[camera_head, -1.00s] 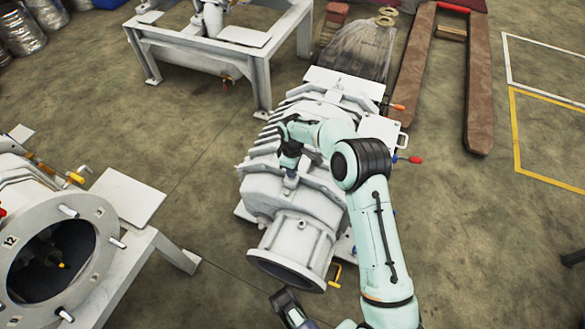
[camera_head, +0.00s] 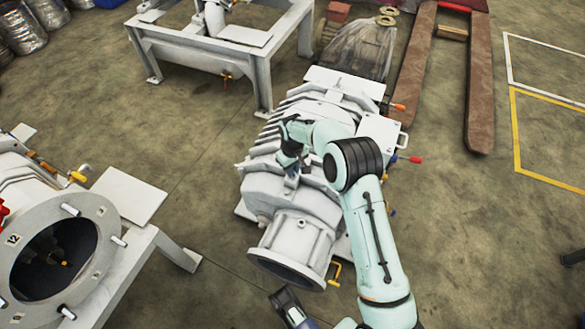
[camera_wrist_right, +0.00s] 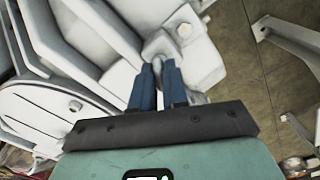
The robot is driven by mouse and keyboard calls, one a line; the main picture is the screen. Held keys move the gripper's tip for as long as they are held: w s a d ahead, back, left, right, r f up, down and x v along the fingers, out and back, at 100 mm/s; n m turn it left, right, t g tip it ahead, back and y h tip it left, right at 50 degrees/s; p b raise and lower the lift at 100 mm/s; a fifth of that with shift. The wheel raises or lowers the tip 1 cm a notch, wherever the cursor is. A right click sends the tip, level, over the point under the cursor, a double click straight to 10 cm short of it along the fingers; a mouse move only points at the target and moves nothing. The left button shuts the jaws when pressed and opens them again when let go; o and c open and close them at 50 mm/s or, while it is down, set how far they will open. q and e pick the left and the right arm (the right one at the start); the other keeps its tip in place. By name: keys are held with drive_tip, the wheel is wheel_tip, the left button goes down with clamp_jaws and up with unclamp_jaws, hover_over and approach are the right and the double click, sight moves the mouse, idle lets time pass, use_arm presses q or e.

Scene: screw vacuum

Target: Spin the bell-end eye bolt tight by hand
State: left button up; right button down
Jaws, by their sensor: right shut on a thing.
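The bell-end eye bolt (camera_wrist_right: 160,44) is a pale grey fitting on top of the bell end of the white vacuum pump (camera_head: 292,235). My right gripper (camera_head: 292,170) reaches down over it from the right. In the right wrist view, the blue fingers of the right gripper (camera_wrist_right: 158,72) are close together and shut on the eye bolt. They hide part of it, and its thread and seat cannot be seen. A dark part of mine, perhaps the left gripper, shows at the bottom edge in the head view; its fingers cannot be made out.
A second white machine with a round open flange (camera_head: 60,255) stands at the left. A white steel frame (camera_head: 225,40) is behind. A rusty pallet jack (camera_head: 480,90) lies at the back right. Red-tipped levers (camera_head: 415,159) stick out from the pump's right side.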

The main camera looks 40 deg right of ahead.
drive_tip(key=shift+w+r, duration=0.1)
drive_tip(key=shift+r, duration=0.05)
drive_tip(key=c, duration=1.2)
unclamp_jaws()
use_arm(q)
drive_tip(key=s+d+r+g+h+p, duration=0.1)
drive_tip(key=s+d+r+p, duration=0.1)
drive_tip(key=s+r+p, duration=0.1)
drive_tip(key=shift+s, duration=0.8)
use_arm(e)
wheel_tip(320, 180, up, 13)
drive_tip(key=shift+r, duration=0.15)
use_arm(q)
drive_tip(key=shift+d+r, duration=0.1)
